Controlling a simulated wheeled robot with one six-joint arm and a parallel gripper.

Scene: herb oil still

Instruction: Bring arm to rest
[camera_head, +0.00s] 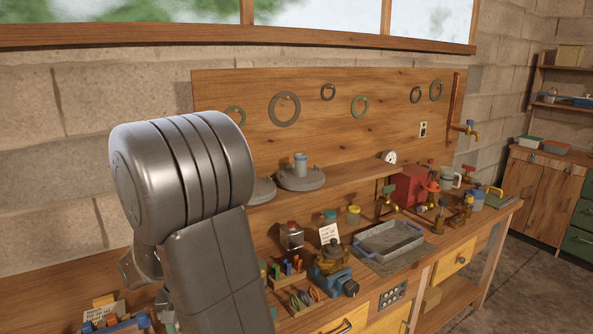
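My own arm shows as a large grey metal joint and link in the left half of the head view, in front of the workbench. Its end, my gripper, cannot be made out in this view, so its fingers and anything in them are hidden or out of frame. The arm hides part of the bench and the wall behind it.
A wooden workbench runs along the block wall, with a pegboard (320,135) of several rings. On it are a metal tray (390,241), a blue vise (333,281), a red box (409,187) and brass valves. Clear floor (530,275) lies at right, before a wooden cabinet (540,195).

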